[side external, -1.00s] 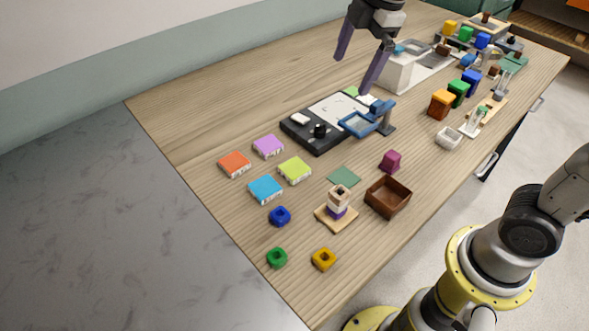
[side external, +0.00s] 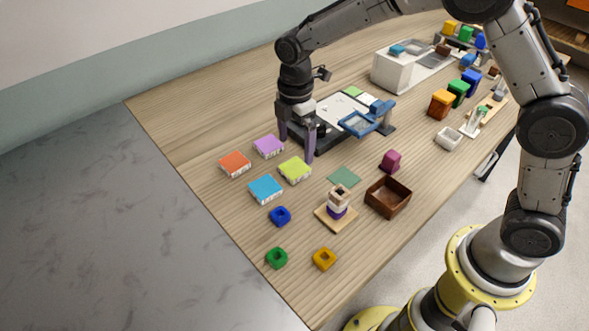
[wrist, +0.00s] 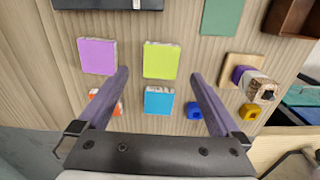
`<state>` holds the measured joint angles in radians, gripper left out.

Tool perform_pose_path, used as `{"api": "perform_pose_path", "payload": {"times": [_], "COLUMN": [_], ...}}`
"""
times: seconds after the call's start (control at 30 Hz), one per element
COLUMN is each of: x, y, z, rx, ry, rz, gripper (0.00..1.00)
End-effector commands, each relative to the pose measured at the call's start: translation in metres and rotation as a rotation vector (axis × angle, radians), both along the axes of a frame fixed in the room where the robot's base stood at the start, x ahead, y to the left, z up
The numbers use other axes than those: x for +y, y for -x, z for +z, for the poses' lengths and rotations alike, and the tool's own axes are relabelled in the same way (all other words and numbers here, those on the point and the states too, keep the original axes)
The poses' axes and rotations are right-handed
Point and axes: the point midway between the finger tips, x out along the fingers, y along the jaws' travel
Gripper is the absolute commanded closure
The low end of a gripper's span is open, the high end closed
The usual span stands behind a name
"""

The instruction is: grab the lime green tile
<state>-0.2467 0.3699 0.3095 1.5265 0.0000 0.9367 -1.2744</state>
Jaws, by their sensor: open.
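The lime green tile (side external: 295,169) lies flat on the wooden table, with an orange tile (side external: 235,163), a purple tile (side external: 268,145) and a blue tile (side external: 265,189) around it. In the wrist view the lime green tile (wrist: 160,60) lies ahead of and roughly between my open fingers, with the blue tile (wrist: 159,99) closer to the palm. My gripper (side external: 297,150) is open and empty, fingers pointing down, above the table by the purple and lime green tiles. In the wrist view my gripper (wrist: 159,78) touches no tile that I can make out.
A dark board (side external: 322,136) with a blue-framed piece stands just behind my gripper. A stacked peg on a wooden base (side external: 336,218), a brown box (side external: 388,197) and a flat green square (side external: 344,177) lie to the right. Bare table separates the tiles.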

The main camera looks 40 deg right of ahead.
Motion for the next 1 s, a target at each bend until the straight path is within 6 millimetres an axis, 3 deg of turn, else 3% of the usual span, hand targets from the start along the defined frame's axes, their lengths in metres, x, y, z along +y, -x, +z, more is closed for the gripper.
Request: {"api": "perform_pose_path", "payload": {"times": [0.27,0.57,0.87,1.0], "x": [0.001,0.004,0.004,0.004], "y": [0.001,0.002,0.002,0.002], "z": [-0.021,-0.06,-0.064,-0.064], "rx": [0.002,0.001,-0.001,-0.001], "ry": [0.0,-0.001,-0.002,-0.002], "rz": [0.0,0.0,0.0,0.0], "gripper": [0.0,0.0,0.0,0.23]}}
